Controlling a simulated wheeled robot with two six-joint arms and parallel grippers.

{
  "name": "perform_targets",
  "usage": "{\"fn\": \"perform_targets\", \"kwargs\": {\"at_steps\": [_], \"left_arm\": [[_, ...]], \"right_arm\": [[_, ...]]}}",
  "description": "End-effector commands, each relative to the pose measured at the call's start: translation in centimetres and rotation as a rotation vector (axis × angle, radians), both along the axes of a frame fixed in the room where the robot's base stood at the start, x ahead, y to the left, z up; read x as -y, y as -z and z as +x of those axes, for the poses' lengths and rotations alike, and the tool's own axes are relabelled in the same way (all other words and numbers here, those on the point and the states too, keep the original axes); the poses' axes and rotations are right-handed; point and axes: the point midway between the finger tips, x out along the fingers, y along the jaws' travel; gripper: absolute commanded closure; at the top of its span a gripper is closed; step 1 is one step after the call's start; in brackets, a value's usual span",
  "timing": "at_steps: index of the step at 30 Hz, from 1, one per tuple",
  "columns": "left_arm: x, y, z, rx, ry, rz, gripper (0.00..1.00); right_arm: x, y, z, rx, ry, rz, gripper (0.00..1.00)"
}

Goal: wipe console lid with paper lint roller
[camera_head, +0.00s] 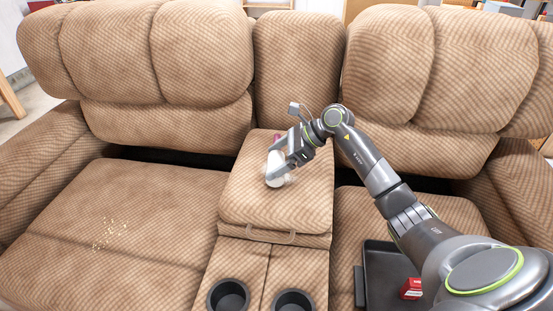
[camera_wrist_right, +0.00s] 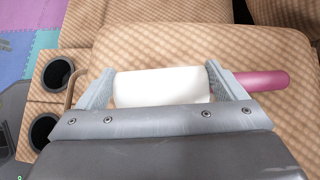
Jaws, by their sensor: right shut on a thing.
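The paper lint roller is a white cylinder with a pink handle. It shows in the head view (camera_head: 276,168) over the console lid (camera_head: 262,207), and in the right wrist view (camera_wrist_right: 160,86). My right gripper (camera_head: 281,160) is shut on the lint roller, with a finger at each end of the white cylinder in the right wrist view (camera_wrist_right: 160,90). The pink handle sticks out to the right there. The roller is at the lid's upper middle; I cannot tell whether it touches the fabric. The lid is shut, tan and patterned. My left gripper is not in view.
Two cup holders (camera_head: 228,295) are in front of the lid. Pale crumbs (camera_head: 110,232) lie on the left seat (camera_head: 150,205). A black tray (camera_head: 375,262) with a red item (camera_head: 411,288) is on the right seat. Tall backrests stand behind.

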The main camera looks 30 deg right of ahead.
Motion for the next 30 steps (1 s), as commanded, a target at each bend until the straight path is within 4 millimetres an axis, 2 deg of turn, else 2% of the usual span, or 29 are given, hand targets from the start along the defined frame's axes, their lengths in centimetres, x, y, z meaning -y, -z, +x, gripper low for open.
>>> {"fn": "perform_targets", "kwargs": {"at_steps": [30], "left_arm": [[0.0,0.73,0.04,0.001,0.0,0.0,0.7]], "right_arm": [[-0.01,0.25,0.01,0.001,0.0,-0.001,0.28]]}}
